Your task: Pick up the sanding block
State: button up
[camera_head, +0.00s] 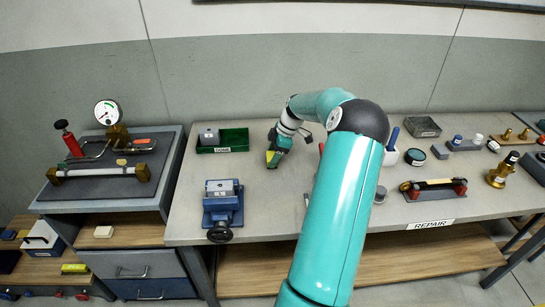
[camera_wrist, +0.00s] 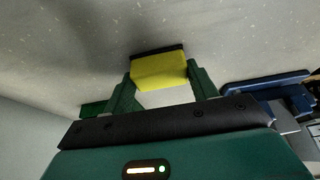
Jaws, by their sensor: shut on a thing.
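The sanding block (camera_wrist: 158,70) is yellow with a dark layer along its far edge. In the wrist view it sits between the two green fingers of my gripper (camera_wrist: 160,88), which are shut on it. In the head view my gripper (camera_head: 275,156) points down over the grey bench, right of the green tray. The block (camera_head: 271,161) shows there as a small yellow patch at the fingertips. I cannot tell whether the block touches the bench top.
A green tray (camera_head: 236,147) labelled DONE holds a grey block (camera_head: 209,137). A blue vise (camera_head: 222,206) stands at the bench's front left. Several tools and fittings crowd the right side. Bare bench top (camera_head: 262,205) lies between the vise and my arm.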

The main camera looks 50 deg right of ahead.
jog(key=shift+r, duration=0.6)
jog(key=s+a+r, duration=0.7)
jog(key=a+r, duration=0.4)
jog(key=a, duration=0.1)
jog(key=shift+s+r, duration=0.15)
jog(key=shift+r, duration=0.15)
jog(key=o, duration=0.4)
jog(key=shift+c, duration=1.4)
jog(key=shift+w, duration=0.2)
